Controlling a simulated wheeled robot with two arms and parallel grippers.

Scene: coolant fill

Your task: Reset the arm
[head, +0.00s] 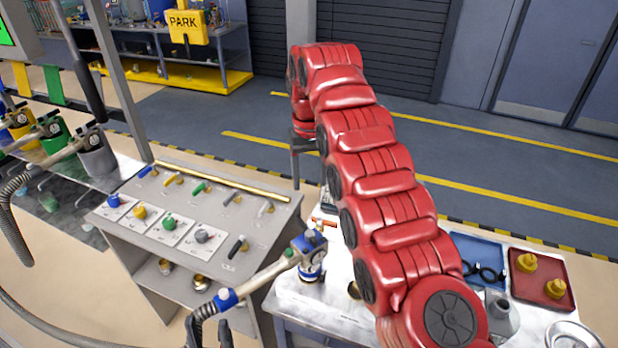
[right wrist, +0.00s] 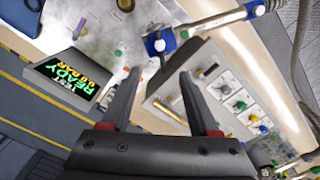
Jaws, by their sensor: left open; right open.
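My red right arm spans the head view from the lower right to the top centre and bends down there. My right gripper (head: 308,160), dark and mostly hidden by the arm, points down above the far side of the white worktable (head: 300,300). In the right wrist view its fingers (right wrist: 158,85) are apart and empty. At the bottom edge of the head view, two dark shapes appear to be my left gripper (head: 209,331), open beside the hose. A fill wand with blue collars (head: 262,277) reaches to a blue-topped fitting (head: 311,258); I cannot tell how they join.
A grey panel (head: 150,235) holds coloured knobs and levers. A blue tray (head: 487,248), a red tray (head: 555,298) and a grey funnel (head: 503,318) stand at right. A screen (right wrist: 68,78) reads "READY".

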